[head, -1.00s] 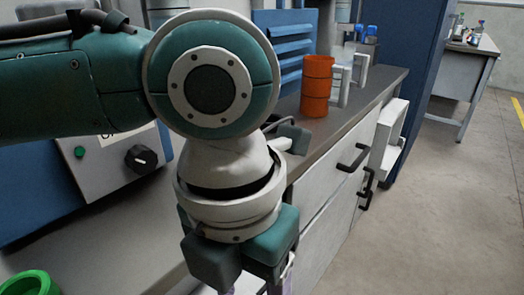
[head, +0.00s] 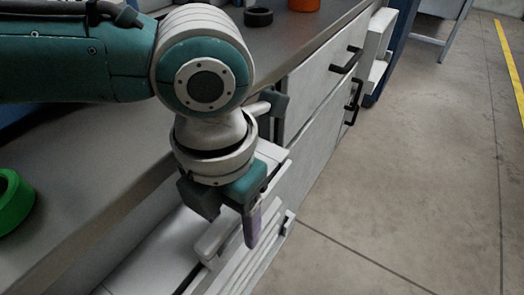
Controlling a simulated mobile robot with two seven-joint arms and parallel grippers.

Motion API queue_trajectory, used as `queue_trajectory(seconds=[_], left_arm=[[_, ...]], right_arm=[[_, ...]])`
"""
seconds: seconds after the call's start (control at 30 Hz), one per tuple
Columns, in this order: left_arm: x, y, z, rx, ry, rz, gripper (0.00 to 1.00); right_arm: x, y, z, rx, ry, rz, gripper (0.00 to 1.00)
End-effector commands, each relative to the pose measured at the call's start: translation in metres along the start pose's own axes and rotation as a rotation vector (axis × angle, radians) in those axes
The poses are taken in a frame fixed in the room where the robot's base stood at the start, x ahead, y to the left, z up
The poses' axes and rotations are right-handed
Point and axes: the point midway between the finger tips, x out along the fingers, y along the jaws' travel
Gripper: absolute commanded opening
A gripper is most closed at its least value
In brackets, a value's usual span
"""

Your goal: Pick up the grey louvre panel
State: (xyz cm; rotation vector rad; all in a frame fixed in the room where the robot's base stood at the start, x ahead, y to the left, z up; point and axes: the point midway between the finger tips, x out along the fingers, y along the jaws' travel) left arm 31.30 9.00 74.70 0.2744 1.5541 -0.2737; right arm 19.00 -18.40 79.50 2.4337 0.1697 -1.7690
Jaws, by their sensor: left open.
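A pale grey slatted piece (head: 246,268), which looks like the louvre panel, shows at the bottom centre, below the counter's front edge. Its long slats run diagonally, and its lower part is cut off by the picture edge. One purple-grey finger shows in front of the pale slats; the other finger is mostly hidden. I cannot tell whether the fingers touch the panel. My right gripper is not in view.
The grey counter (head: 75,215) runs diagonally from lower left to top. A green ring (head: 14,203) lies at its left, a black ring (head: 258,16) and an orange container (head: 304,4) at the back. Black drawer handles (head: 346,60) stick out. The floor (head: 410,190) at right is clear.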

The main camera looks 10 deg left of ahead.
Motion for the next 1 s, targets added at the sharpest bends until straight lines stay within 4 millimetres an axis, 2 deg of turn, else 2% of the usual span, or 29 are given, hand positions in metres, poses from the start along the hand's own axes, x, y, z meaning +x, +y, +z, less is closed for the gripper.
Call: queue_trajectory(seconds=[0.2,0.73,1.0], left_arm=[[0.0002,-0.0002,0.0001,0.000,0.000,0.000,0.61],[-0.0001,-0.0001,0.0001,0.000,-0.001,0.000,0.02],[-0.0001,-0.0001,0.0002,-0.001,-0.001,0.000,0.00]], right_arm=[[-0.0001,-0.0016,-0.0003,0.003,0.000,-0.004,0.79],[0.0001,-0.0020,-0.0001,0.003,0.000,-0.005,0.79],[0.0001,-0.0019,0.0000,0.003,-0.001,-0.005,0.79]])
